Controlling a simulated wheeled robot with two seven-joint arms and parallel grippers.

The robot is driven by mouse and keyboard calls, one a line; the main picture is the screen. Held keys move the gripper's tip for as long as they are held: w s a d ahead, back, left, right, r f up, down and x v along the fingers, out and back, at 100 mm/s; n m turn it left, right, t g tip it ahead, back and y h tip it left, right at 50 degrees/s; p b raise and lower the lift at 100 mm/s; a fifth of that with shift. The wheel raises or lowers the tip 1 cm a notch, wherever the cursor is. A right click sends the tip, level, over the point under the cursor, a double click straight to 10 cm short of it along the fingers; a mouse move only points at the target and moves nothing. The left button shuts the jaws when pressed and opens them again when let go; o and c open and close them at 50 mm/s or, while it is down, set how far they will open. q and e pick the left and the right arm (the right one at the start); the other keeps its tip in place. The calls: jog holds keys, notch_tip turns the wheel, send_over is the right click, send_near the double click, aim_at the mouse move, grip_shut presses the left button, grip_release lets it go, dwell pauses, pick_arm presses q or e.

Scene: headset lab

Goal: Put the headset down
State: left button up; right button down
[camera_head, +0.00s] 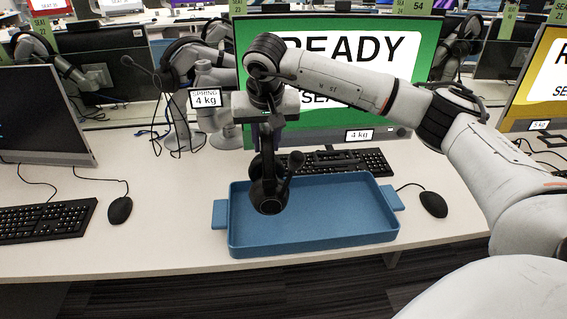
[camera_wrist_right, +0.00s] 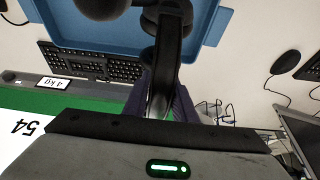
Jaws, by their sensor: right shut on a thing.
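A black headset (camera_head: 267,192) with a boom microphone hangs from my right gripper (camera_head: 264,140) in the head view. It hangs over the left part of a blue tray (camera_head: 340,215) on the white desk; I cannot tell whether it touches the tray floor. In the right wrist view, the gripper (camera_wrist_right: 160,105) is shut on the headset's dark band (camera_wrist_right: 168,75), with the ear cups toward the tray (camera_wrist_right: 90,35). The rest of the tray is empty. My left gripper is not in view.
A keyboard (camera_head: 335,162) and a green READY monitor (camera_head: 400,75) stand behind the tray. A mouse (camera_head: 433,204) lies to its right, another mouse (camera_head: 120,210) to its left. A headset stand (camera_head: 180,110) is at the back left. Desk between tray and left mouse is clear.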

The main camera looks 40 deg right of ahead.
notch_tip(320, 180, down, 6)
jog(key=shift+f, duration=0.3)
jog(key=c, duration=1.5)
grip_release()
jog(key=shift+o, duration=0.2)
